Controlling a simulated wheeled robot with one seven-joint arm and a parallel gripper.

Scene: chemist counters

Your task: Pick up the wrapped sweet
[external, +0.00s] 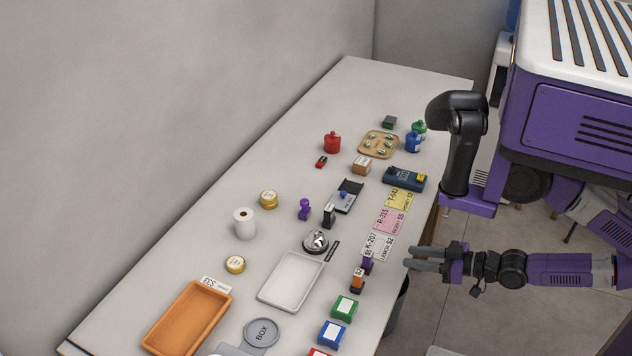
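A tan tray (364,152) near the far end of the counter holds several small pale-green pieces (375,145). They may be wrapped sweets, but they are too small to tell for sure. No other thing in view is clearly a wrapped sweet. My gripper (411,257) is off the counter's right edge, pointing left, beside the orange and purple stamps. Its two dark fingers are apart with nothing visible between them. The tray is well away from it, toward the far end.
The counter (150,290) is crowded: price cards (389,221), a bell (315,241), a white tray (291,281), an orange tray (188,318), a paper roll (244,224) and a blue device (403,179). Red (332,142) and blue (413,142) bottles flank the tan tray. The far end is clear.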

